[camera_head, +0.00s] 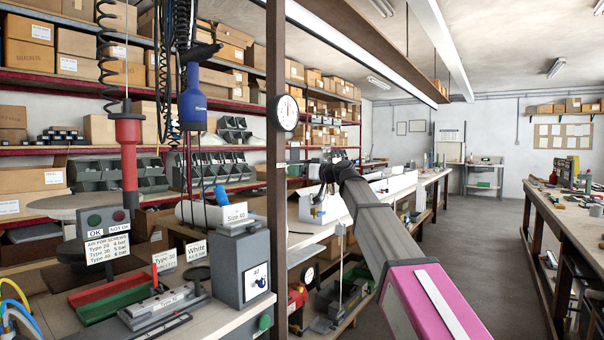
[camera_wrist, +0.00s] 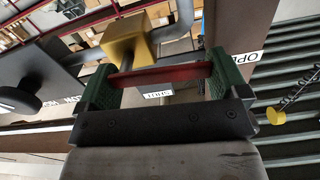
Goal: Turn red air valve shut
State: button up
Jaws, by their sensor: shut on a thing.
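The red air valve's handle (camera_wrist: 172,76) shows in the wrist view as a red bar lying across the picture, in front of a yellow valve body (camera_wrist: 126,38). My gripper (camera_wrist: 158,82) is shut on the handle, with a green pad at each end of the bar. A SHUT label (camera_wrist: 159,95) shows just below the bar, and an OPEN label (camera_wrist: 240,57) is beyond the right finger. In the head view my gripper (camera_head: 338,168) is a small dark shape beside the brown post. I cannot make out the valve there.
A grey pipe (camera_wrist: 178,35) runs from the valve body. In the head view, a brown post (camera_head: 277,190) with a round gauge (camera_head: 286,112) stands left of my arm. A bench (camera_head: 150,310) with fixtures is at front left. The aisle floor (camera_head: 480,235) on the right is clear.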

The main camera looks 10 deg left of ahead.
jog(key=m, duration=0.2)
jog(key=r+m, duration=0.1)
jog(key=m, duration=0.1)
jog(key=shift+w+d, duration=0.1)
jog(key=shift+w, duration=0.2)
jog(key=m, duration=0.3)
jog(key=w+m, duration=0.1)
jog(key=shift+d+r+m, duration=0.2)
jog(key=shift+r+m, duration=0.1)
jog(key=shift+r, duration=0.1)
jog(key=m, duration=0.3)
jog(key=w+m, duration=0.1)
jog(key=shift+d+r+m, duration=0.2)
jog(key=shift+d+m, duration=0.05)
jog(key=shift+m, duration=0.05)
jog(key=shift+w+d+m, duration=0.1)
jog(key=shift+w+m, duration=0.15)
jog(key=shift+m, duration=0.65)
jog(key=shift+w+d+m, duration=0.1)
jog(key=shift+w+m, duration=0.1)
jog(key=shift+m, duration=0.7)
jog(key=shift+f, duration=0.1)
jog(key=o, duration=0.9)
jog(key=shift+o, duration=0.2)
jog(key=v, duration=1.1)
